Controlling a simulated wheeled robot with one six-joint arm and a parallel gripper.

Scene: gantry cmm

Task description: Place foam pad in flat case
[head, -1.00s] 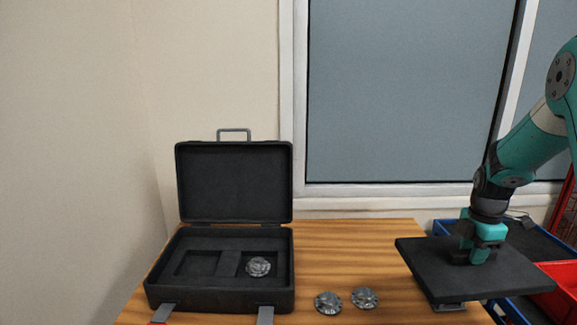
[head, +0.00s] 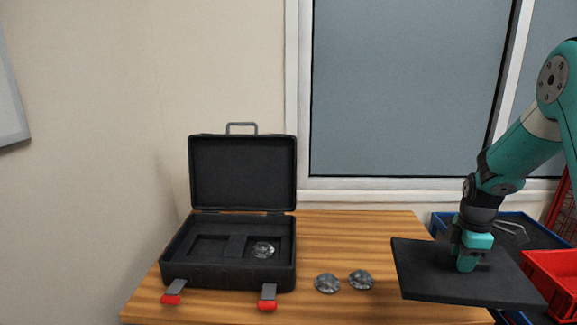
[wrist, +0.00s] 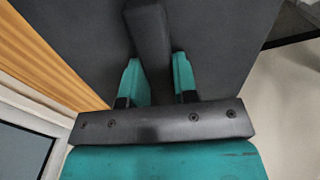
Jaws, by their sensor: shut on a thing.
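The foam pad (head: 428,272) is a flat dark rectangle at the right of the head view. My gripper (head: 468,258) is shut on a raised dark grip on top of the pad. The pad is held level or nearly so, by the table's right edge. In the wrist view the two teal fingers (wrist: 158,82) close on the dark grip (wrist: 149,35), with the pad (wrist: 220,45) spread beyond. The flat case (head: 240,278) stands open on the left of the table, lid upright. Its right recess holds a grey metal disc (head: 263,250); its left recess looks empty.
Two grey metal discs (head: 327,283) (head: 361,279) lie on the wooden table (head: 350,235) right of the case. A blue bin (head: 515,222) and a red bin (head: 555,275) stand at the right. A window and wall are behind.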

